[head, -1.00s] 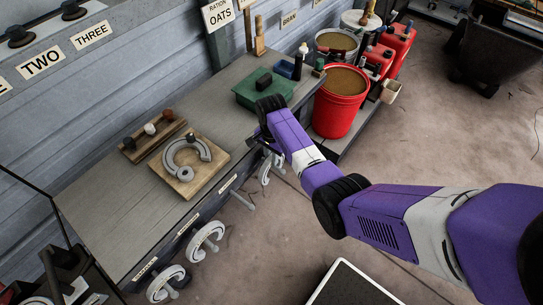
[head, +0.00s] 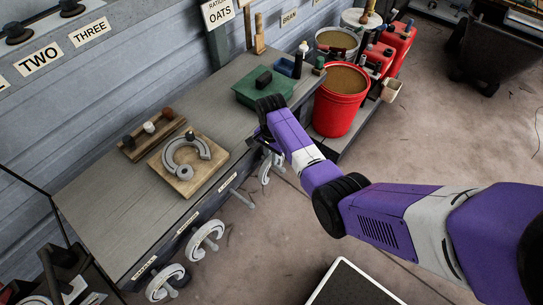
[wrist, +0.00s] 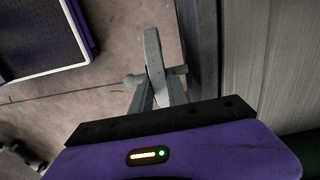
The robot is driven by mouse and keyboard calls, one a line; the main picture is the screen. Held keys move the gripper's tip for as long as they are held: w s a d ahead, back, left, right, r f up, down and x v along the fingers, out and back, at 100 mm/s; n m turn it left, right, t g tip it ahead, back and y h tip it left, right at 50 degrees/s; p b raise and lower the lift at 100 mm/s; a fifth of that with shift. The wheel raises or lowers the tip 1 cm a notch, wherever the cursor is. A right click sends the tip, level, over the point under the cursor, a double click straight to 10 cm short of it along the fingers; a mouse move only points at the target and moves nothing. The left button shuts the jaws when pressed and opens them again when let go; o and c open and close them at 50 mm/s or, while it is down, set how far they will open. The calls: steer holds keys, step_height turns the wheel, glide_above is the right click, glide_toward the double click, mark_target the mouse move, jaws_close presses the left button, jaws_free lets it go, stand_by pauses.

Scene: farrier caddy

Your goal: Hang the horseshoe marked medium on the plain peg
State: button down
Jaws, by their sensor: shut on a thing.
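My gripper (wrist: 154,97) is shut on a grey horseshoe (wrist: 153,52), seen nearly edge-on in the wrist view. In the head view this horseshoe (head: 265,170) hangs at the front edge of the bench, below my wrist. A short peg with a rounded end (wrist: 131,80) shows beside it in the wrist view; I cannot tell whether it passes through the shoe. Farther left along the bench front, a bare peg (head: 243,200) sticks out. Two more pegs carry grey horseshoes (head: 203,239) and (head: 161,284). The size mark on the held shoe is not visible, and the peg labels are too small to read.
A red bucket (head: 337,115) stands right of my arm. The floor in front is mostly clear.

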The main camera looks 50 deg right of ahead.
steer(key=c, duration=1.2)
jaws_free()
steer(key=shift+f, duration=0.1)
step_height(320, 180, up, 8)
steer(key=shift+f, duration=0.1)
